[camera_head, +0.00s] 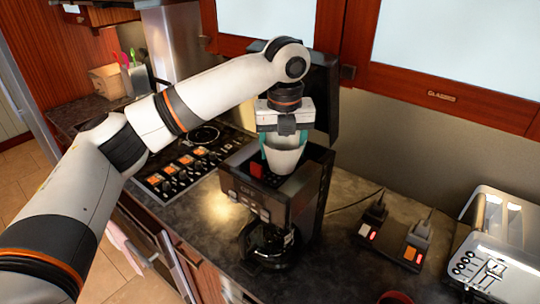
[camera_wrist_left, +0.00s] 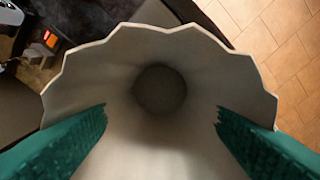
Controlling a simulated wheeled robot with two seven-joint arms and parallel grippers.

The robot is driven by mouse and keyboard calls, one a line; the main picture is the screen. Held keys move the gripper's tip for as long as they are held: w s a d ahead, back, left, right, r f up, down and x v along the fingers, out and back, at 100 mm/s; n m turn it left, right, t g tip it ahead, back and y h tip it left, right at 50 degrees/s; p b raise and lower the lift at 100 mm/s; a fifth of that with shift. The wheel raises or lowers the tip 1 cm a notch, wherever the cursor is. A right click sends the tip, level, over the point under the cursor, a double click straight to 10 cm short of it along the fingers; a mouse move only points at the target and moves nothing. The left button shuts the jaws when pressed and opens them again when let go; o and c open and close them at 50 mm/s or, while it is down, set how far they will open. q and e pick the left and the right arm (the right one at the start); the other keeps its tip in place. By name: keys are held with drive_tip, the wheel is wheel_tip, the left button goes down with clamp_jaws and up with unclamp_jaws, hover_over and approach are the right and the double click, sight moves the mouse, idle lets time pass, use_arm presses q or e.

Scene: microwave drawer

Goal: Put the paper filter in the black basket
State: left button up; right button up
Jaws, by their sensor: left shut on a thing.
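The white paper filter (camera_head: 284,157) is held by my left gripper (camera_head: 284,140), whose teal fingers are shut on its sides. The filter hangs upright over the open top of the black coffee maker (camera_head: 275,200), its lower end at about the height of the machine's upper rim. The black basket is not clearly distinguishable in the dark opening behind and below the filter. In the left wrist view I look down into the filter (camera_wrist_left: 160,50), with its wavy rim and round bottom, and the teal fingers (camera_wrist_left: 160,130) on both sides. My right gripper is not in view.
The coffee maker's raised lid (camera_head: 322,95) stands behind my gripper. A glass carafe (camera_head: 268,243) sits in the machine. A stove (camera_head: 185,165) is at left, a power strip (camera_head: 390,243) and a toaster (camera_head: 495,240) at right. Red-framed cabinets (camera_head: 440,97) hang above.

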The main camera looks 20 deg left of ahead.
sight(269, 137)
use_arm(q)
drive_tip(key=a, duration=0.1)
drive_tip(key=w+a+p, duration=0.1)
drive_tip(key=a, duration=0.1)
drive_tip(key=shift+w+a+r, duration=0.15)
drive_tip(key=shift+a+r, duration=0.05)
drive_tip(key=shift+a, duration=0.05)
wheel_tip(269, 137, down, 3)
drive_tip(key=shift+d+r+p, duration=0.1)
drive_tip(key=shift+d+p, duration=0.05)
drive_tip(key=shift+p, duration=0.4)
wheel_tip(269, 137, down, 4)
drive_tip(key=shift+d+r+p, duration=0.1)
drive_tip(key=shift+r+p, duration=0.1)
drive_tip(key=shift+p, duration=0.65)
drive_tip(key=shift+f, duration=0.5)
drive_tip(key=shift+f, duration=0.1)
drive_tip(key=o, duration=0.7)
